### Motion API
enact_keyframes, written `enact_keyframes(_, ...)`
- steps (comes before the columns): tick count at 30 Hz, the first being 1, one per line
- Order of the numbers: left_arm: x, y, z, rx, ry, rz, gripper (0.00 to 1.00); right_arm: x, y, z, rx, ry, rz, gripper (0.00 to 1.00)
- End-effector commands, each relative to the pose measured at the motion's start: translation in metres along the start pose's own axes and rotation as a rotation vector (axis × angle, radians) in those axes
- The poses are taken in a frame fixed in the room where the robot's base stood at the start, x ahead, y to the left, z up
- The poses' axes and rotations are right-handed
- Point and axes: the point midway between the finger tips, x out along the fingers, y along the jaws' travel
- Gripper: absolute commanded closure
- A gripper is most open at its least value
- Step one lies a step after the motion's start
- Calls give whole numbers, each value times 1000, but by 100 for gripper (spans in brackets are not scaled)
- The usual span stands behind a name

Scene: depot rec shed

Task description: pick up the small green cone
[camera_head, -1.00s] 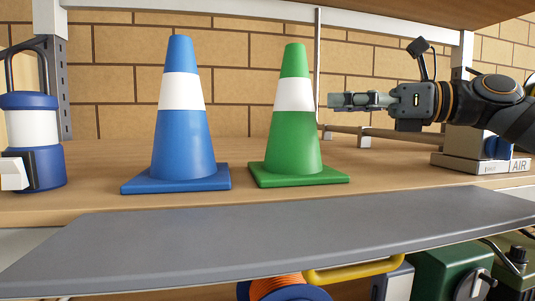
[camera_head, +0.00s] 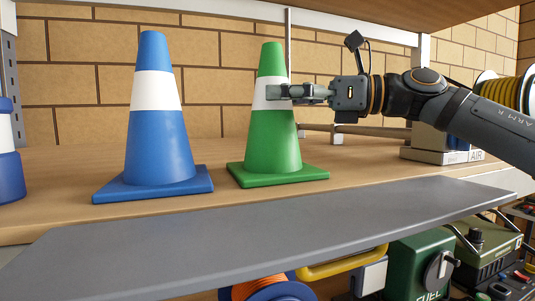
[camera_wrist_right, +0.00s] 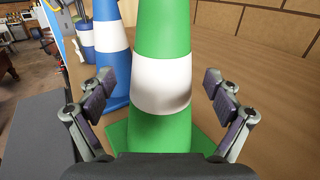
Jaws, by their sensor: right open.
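The small green cone (camera_head: 272,145) stands upright on the wooden shelf, with a white band and a square green base. My right gripper (camera_head: 275,92) comes in from the right at the height of the white band, its fingers overlapping the band's right part. In the right wrist view the green cone (camera_wrist_right: 161,125) rises between the two open fingers of my right gripper (camera_wrist_right: 158,92), with a gap on each side. The gripper holds nothing. How far the fingertips reach around the cone is hard to tell. My left gripper is not in view.
A blue cone (camera_head: 158,143) stands just left of the green one. A blue and white object (camera_head: 8,160) is at the far left edge. A grey ledge (camera_head: 270,235) runs along the shelf front. A box marked AIR (camera_head: 445,148) sits at the right.

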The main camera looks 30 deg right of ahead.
Motion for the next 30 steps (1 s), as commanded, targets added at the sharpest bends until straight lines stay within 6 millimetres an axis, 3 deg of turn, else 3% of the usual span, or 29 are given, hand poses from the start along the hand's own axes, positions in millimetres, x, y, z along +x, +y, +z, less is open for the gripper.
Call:
enact_keyframes(3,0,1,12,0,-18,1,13,1,0,0,1,1,0,9)
enact_keyframes(6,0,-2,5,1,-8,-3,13,1,0,0,1,0,0,11)
enact_keyframes(12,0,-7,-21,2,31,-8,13,1,0,0,1,0,0,38)
enact_keyframes(25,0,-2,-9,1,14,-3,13,1,0,-1,1,2,1,96)
enact_keyframes(30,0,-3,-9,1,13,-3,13,1,0,-1,1,2,1,100)
